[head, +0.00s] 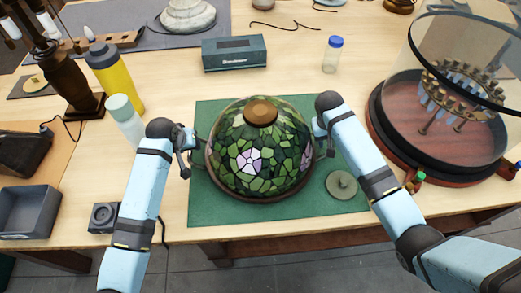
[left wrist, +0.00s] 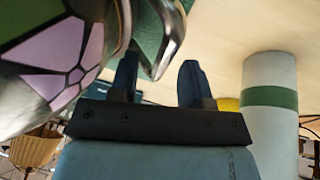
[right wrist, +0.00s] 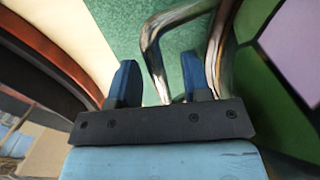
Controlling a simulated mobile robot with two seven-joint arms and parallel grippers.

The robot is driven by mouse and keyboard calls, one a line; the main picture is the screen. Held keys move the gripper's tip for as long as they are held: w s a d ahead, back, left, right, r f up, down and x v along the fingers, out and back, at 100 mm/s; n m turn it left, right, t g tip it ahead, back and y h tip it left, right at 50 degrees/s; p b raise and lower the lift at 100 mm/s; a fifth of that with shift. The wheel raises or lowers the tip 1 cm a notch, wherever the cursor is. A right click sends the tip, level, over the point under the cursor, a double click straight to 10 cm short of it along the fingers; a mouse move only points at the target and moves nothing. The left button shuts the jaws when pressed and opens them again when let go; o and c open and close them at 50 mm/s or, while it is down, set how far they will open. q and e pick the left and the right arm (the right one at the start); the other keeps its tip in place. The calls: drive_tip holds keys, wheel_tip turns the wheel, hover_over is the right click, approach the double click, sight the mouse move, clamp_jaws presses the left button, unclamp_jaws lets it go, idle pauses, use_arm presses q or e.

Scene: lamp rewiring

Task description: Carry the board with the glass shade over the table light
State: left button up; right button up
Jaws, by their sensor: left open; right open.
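The domed glass shade (head: 255,150), green leaded glass with pink flowers and a brown cap, sits on a dark round board (head: 262,199) on the green mat. Metal handles stick out at its sides: the left handle (left wrist: 165,45) and the right handle (right wrist: 152,50). My left gripper (head: 190,155) is open at the left handle, whose end appears between the fingers (left wrist: 157,85). My right gripper (head: 322,148) is open at the right side, with a handle bar between its fingers (right wrist: 160,85). A dark bronze lamp stand (head: 72,85) with pale bulbs, apparently the table light, stands at the back left.
A yellow bottle (head: 118,80) and a white bottle (head: 126,118) stand near my left arm. A glass-domed case (head: 445,110) stands close to my right arm. A teal box (head: 234,53) and blue-capped jar (head: 332,55) are behind the green mat (head: 215,207). A round lid (head: 341,184) lies on it.

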use_arm(q)
drive_tip(key=shift+x, duration=1.05)
use_arm(e)
drive_tip(key=shift+x, duration=1.05)
use_arm(q)
clamp_jaws()
use_arm(e)
clamp_jaws()
use_arm(q)
drive_tip(key=shift+w+r, duration=0.1)
drive_tip(key=shift+r, duration=0.15)
use_arm(e)
drive_tip(key=shift+w+r, duration=0.1)
drive_tip(key=shift+r, duration=0.15)
